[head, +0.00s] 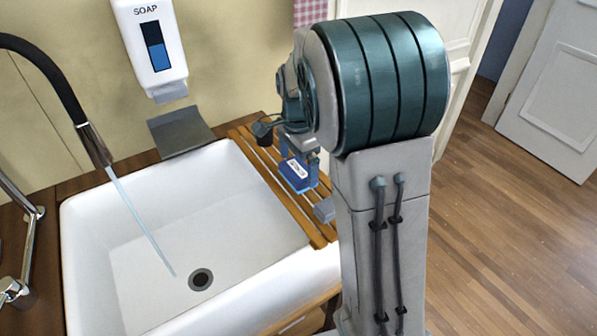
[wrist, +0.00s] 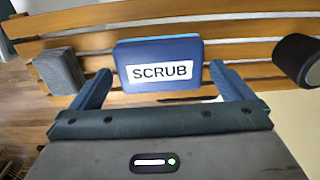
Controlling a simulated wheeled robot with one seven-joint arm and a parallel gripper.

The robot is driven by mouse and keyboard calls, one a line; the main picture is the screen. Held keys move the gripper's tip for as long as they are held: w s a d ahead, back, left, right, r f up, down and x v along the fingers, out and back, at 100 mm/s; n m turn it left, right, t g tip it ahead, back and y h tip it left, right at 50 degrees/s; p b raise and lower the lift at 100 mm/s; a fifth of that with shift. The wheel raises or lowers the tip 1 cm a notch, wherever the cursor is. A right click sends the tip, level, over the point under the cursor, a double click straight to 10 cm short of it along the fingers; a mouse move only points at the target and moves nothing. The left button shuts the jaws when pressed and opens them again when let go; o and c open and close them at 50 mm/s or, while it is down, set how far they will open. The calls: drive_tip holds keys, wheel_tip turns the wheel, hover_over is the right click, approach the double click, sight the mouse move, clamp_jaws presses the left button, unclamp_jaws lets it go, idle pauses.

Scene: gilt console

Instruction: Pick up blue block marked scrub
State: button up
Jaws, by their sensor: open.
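The blue block marked SCRUB (head: 296,174) lies on the slatted wooden rack (head: 313,233) at the right side of the sink. In the wrist view the blue block (wrist: 160,52) shows its white SCRUB label facing me, framed between my two fingertips. My gripper (wrist: 160,80) is open, with one blue finger toward each side of the block and a gap on both sides. In the head view my gripper (head: 305,165) is at the block, partly hidden by my arm.
A grey block (wrist: 60,71) lies on the slats to the left in the wrist view. A dark round object (wrist: 297,59) stands to the right. The white sink (head: 115,225) with running tap (head: 85,125) is left of the rack; a soap dispenser (head: 151,45) hangs on the wall.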

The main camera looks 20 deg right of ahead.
wheel_tip(320, 180, down, 2)
drive_tip(key=shift+f, duration=0.15)
drive_tip(key=c, duration=0.9)
drive_tip(key=shift+o, duration=0.2)
